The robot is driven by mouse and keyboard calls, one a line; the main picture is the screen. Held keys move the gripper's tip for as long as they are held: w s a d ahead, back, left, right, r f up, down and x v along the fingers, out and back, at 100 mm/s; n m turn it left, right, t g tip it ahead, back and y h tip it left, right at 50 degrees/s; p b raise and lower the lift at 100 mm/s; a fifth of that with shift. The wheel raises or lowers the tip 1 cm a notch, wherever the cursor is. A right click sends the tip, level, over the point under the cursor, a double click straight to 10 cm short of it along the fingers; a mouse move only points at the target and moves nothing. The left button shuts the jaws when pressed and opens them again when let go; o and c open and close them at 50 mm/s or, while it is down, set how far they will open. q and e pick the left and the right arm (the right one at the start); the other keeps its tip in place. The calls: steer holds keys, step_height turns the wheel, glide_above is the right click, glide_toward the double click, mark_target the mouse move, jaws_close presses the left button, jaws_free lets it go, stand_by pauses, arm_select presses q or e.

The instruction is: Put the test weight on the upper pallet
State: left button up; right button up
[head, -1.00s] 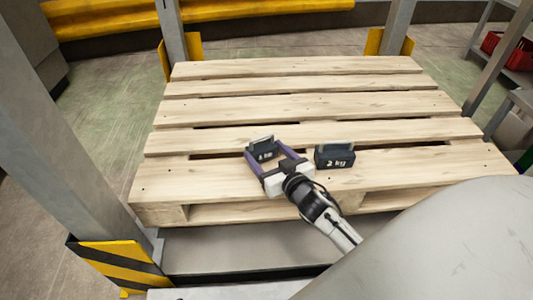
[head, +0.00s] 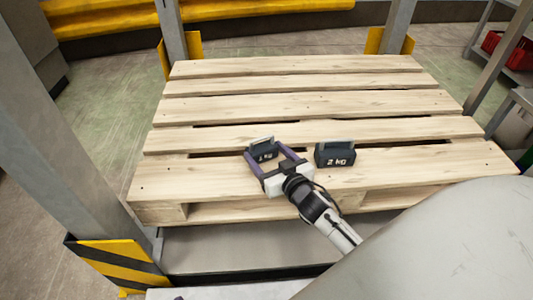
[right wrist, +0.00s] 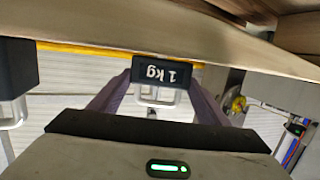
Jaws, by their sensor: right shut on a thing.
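A dark test weight marked 1 kg (head: 263,154) with a light metal handle is between the purple fingers of my right gripper (head: 262,149). The gripper is shut on it, over the front board of the wooden upper pallet (head: 300,107). The same weight (right wrist: 166,73) shows upside down in the right wrist view, close against the board edge; I cannot tell whether it rests on the board. A second dark weight, marked 2 kg (head: 334,155), stands upright on the pallet just right of the gripper. My left gripper is not visible.
Grey rack posts stand around the pallet, the near left one (head: 72,120) with a yellow and black guard (head: 120,265). Gaps run between the pallet boards. The middle and back boards are clear. A red crate (head: 507,48) sits on a shelf at the far right.

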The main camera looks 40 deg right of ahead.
steer(key=shift+w, duration=0.1)
steer(key=o, duration=1.9)
steer(key=shift+r, duration=0.1)
steer(key=shift+o, duration=1.1)
